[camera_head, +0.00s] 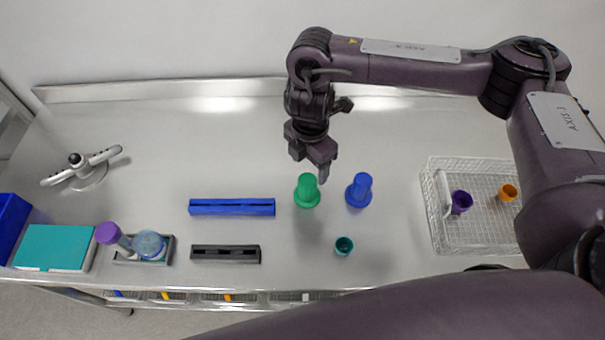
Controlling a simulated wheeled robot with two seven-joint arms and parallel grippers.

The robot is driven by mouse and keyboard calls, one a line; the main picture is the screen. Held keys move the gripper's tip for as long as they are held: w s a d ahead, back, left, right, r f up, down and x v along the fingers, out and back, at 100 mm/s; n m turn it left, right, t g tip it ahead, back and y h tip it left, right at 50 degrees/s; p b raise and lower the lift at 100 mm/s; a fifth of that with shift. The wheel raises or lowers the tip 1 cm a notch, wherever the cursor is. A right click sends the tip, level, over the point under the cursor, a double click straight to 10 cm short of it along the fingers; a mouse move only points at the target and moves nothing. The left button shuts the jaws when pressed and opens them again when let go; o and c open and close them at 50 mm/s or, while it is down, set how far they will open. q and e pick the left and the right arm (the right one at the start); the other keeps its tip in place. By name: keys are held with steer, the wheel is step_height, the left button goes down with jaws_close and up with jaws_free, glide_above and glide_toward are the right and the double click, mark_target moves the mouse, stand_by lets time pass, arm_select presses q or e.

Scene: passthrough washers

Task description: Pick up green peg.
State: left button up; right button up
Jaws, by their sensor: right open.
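A green peg (307,191) stands upright on the metal table near the middle of the head view. My right gripper (313,172) is above and just behind the peg, pointing down with its jaws open and nothing seen between them. The fingertips look very close to the peg's top; I cannot tell whether they touch it. My left gripper is not in view.
A blue peg (359,190) stands close right of the green one. A small teal cup (344,246) sits in front. Blue (232,207) and black (226,254) bars lie left. A wire basket (475,240) holds purple and orange cups.

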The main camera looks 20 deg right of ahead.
mark_target(307, 180)
steer(key=f, duration=0.1)
steer(key=s+f, duration=0.1)
steer(key=f, duration=0.1)
steer(key=shift+s+a+f, duration=0.2)
steer(key=shift+f, duration=0.05)
steer(key=shift+w+a+f, duration=0.1)
steer(key=shift+w+f, duration=0.1)
steer(key=shift+f, duration=1.45)
steer(key=shift+c, duration=1.8)
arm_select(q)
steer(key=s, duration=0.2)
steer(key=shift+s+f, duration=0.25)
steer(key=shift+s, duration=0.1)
arm_select(e)
steer(key=c, duration=0.7)
